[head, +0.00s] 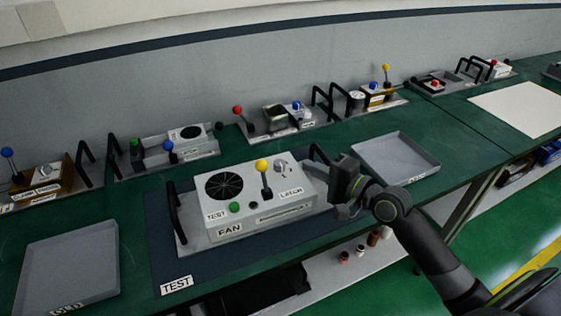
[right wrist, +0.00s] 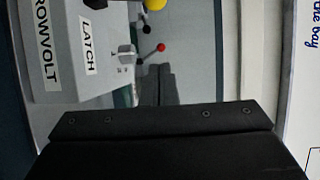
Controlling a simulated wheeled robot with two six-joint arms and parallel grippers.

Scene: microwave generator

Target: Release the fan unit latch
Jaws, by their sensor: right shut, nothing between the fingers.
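The fan unit (head: 218,214) is a light grey box with a round black grille, standing on the dark TEST mat. My right gripper (head: 340,192) is shut and empty at the unit's right end, beside the right handle, apart from the lever. In the right wrist view the LATCH label (right wrist: 90,45) and the edge of the yellow ball (right wrist: 155,4) show at the top. My left gripper is out of view.
Black handles (head: 174,212) stand at the unit's ends. A green button (head: 234,207) is on its front. Empty grey trays lie at left (head: 72,262) and at right (head: 395,157). Several other units with coloured levers line the back.

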